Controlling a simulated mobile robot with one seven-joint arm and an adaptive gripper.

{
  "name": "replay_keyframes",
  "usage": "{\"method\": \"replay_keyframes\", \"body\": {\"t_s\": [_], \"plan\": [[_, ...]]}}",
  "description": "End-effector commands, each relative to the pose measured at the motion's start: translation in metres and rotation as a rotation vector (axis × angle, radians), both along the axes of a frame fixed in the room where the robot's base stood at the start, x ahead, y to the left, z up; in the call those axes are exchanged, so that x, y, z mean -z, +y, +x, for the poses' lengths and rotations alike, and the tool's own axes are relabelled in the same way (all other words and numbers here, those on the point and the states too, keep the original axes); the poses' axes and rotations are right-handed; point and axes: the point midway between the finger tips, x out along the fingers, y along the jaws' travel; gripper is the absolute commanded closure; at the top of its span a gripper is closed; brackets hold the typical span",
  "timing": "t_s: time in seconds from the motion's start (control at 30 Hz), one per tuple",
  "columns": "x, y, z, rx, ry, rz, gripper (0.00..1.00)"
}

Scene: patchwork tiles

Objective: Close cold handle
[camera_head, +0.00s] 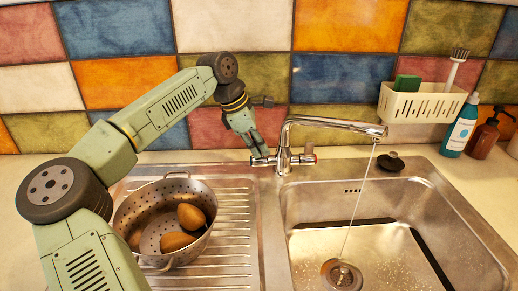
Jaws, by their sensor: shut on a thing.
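A chrome mixer tap (284,140) stands behind the sink, and a thin stream of water (361,185) runs from its spout. It has a left handle (259,161) and a right handle (305,158) at its base. My gripper (258,151) reaches down from above on the left and is shut on the left handle, whose upper part its fingers hide. The right handle is free. The colour marks on the handles are too small to tell which is cold.
The sink basin (440,225) is at the right. A black plug (391,162), a cream caddy (420,103) and bottles (461,128) stand at the back right.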

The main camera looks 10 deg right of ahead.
Motion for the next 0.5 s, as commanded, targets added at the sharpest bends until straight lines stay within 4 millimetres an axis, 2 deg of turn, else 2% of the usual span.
{"method": "replay_keyframes", "body": {"t_s": [0.2, 0.5], "plan": [[-0.0008, -0.0018, 0.0064, 0.000, 0.107, 0.019, 1.00], [-0.0010, -0.0016, 0.0067, 0.000, 0.125, 0.023, 1.00]]}}
